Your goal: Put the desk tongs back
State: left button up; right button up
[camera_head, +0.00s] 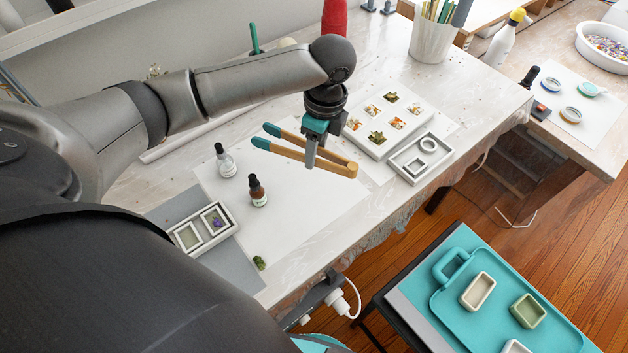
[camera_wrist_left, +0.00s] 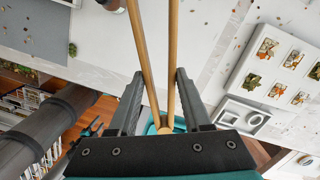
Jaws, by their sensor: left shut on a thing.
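The desk tongs (camera_head: 333,163) are wooden with teal tips. My left gripper (camera_head: 311,158) is shut on them and holds them above the white work table (camera_head: 180,158). In the head view their tips point left and their joined end points right. In the left wrist view the two wooden arms of the tongs (camera_wrist_left: 150,60) run up between the fingers of my left gripper (camera_wrist_left: 152,105), with the joined end near the gripper's base. The tips are outside that view. My right gripper is not in view.
Two dropper bottles (camera_head: 257,191) stand on a white sheet. A mould tray (camera_head: 207,227) lies at the left, a tray of flower pieces (camera_head: 386,122) and a white frame tray (camera_head: 421,157) at the right. A pot of tools (camera_head: 431,41) stands behind. A teal tray (camera_head: 452,312) is on a lower stand.

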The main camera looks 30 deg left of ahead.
aim_at(315, 194)
pick_arm(q)
notch_tip(315, 194, down, 14)
jog(key=shift+r+b, duration=0.15)
jog(key=shift+b, duration=0.75)
jog(key=o, duration=0.6)
jog(key=r, duration=0.4)
jog(key=r+p, duration=0.1)
jog(key=r, duration=0.3)
jog(key=d+r, duration=0.1)
jog(key=r, duration=0.3)
jog(key=shift+w+d+p, duration=0.1)
jog(key=shift+p, duration=0.25)
